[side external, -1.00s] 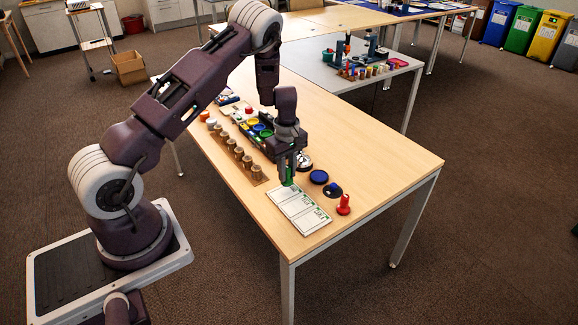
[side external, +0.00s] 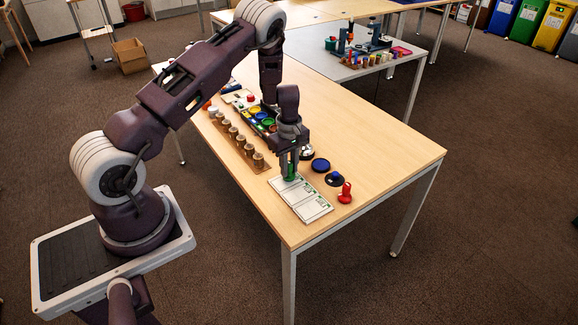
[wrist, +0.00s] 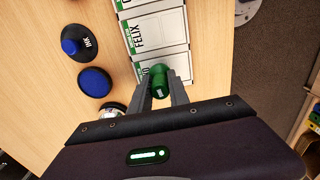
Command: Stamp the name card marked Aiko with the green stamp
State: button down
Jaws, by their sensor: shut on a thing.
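My gripper (side external: 290,172) is shut on the green stamp (wrist: 159,82), which is upright between the two fingers. In the wrist view, the middle card (wrist: 160,33) reads FELIX. The card (wrist: 143,71) under the stamp is partly covered by the stamp and fingers; only the end of its name shows, an O. I cannot tell whether the stamp touches this card. The far card's name is out of view.
Right of the cards in the side view are a red stamp (side external: 345,193), a blue-knobbed black piece marked INK (wrist: 78,40) and a round blue pad (side external: 320,165). Several wooden-topped stamps (side external: 240,143) stand in a row at left. The table's right side is clear.

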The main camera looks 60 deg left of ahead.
jog(key=shift+f, duration=0.55)
dwell(0.9)
jog(key=shift+r, duration=3.55)
jog(key=shift+w, duration=0.1)
